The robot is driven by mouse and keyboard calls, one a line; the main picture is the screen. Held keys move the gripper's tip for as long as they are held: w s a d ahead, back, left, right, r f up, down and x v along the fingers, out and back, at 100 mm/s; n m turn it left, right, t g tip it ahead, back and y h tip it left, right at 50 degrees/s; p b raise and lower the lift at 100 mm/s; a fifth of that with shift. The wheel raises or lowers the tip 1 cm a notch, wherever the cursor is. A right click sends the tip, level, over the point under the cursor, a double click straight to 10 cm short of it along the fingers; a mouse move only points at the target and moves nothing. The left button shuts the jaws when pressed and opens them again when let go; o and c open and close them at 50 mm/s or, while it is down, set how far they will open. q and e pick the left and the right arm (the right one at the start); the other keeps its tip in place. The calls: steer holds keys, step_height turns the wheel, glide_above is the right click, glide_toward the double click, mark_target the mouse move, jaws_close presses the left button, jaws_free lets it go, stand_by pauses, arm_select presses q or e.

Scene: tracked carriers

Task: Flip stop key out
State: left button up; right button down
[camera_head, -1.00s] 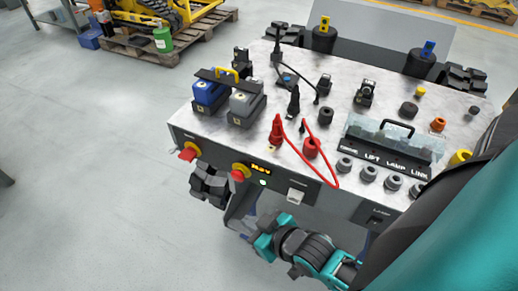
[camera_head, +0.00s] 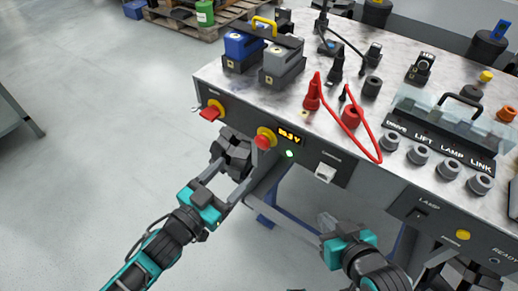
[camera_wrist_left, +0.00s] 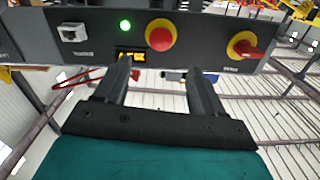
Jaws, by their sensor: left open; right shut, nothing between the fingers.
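A red key-like handle on a yellow round base (camera_head: 211,111) sits at the left end of the carrier's front panel; it also shows in the left wrist view (camera_wrist_left: 243,46). A red mushroom button on a yellow collar (camera_head: 265,138) is to its right, and shows in the left wrist view (camera_wrist_left: 161,34). My left gripper (camera_head: 232,178) is open and empty, below and in front of the panel, apart from both. Its fingers (camera_wrist_left: 158,72) point at the panel below the red button in the wrist view. My right gripper (camera_head: 326,222) is shut and empty, below the panel further right.
A lit display (camera_head: 290,138) and green lamp (camera_head: 290,154) are beside the red button. A white socket (camera_head: 325,172) is further right. A red cable (camera_head: 366,140) loops over the front edge. Floor at left is clear.

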mark_target(260, 144)
arm_select(q)
steer(key=b+x, duration=0.2)
steer(key=x, duration=0.9)
steer(key=shift+c, duration=0.3)
jaws_close()
